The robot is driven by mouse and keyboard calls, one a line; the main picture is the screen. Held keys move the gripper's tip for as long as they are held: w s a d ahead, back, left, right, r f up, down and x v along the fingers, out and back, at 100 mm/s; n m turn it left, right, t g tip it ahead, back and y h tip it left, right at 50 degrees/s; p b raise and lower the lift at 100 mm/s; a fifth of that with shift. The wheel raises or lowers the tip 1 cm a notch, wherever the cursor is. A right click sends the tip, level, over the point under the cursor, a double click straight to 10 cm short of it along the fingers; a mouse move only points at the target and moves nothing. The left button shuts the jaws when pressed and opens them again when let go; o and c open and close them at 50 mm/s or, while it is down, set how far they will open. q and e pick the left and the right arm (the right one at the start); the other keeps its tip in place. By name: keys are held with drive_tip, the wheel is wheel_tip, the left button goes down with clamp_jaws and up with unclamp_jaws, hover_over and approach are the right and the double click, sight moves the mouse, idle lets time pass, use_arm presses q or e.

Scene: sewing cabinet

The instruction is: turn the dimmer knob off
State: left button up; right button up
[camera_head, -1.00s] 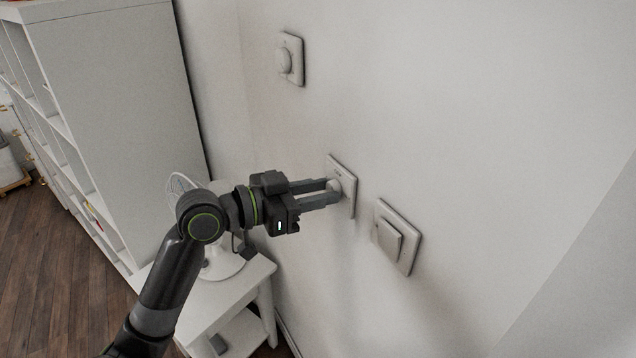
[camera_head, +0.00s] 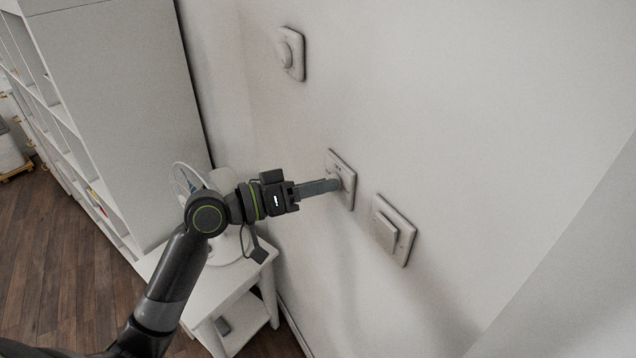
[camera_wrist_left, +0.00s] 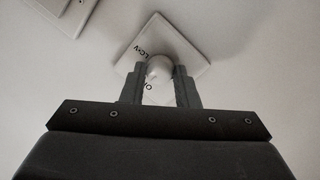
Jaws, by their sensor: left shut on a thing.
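The dimmer knob is a small white round knob on a square white wall plate (camera_head: 341,167). My left gripper (camera_head: 338,184) reaches the plate from the left and is shut on the knob. In the head view the fingers hide most of the knob. My right gripper is not in view.
A wall plate with a round knob (camera_head: 286,54) is higher up at the left. A rocker switch plate (camera_head: 401,224) is just right of the dimmer. A white side table (camera_head: 232,293) and a tall white cabinet (camera_head: 112,110) stand at the left.

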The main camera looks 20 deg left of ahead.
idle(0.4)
use_arm(q)
drive_tip(key=o, duration=1)
drive_tip(key=shift+c, duration=0.2)
drive_tip(key=p+v, duration=0.6)
drive_tip(key=v, duration=1.1)
drive_tip(key=shift+a, duration=0.15)
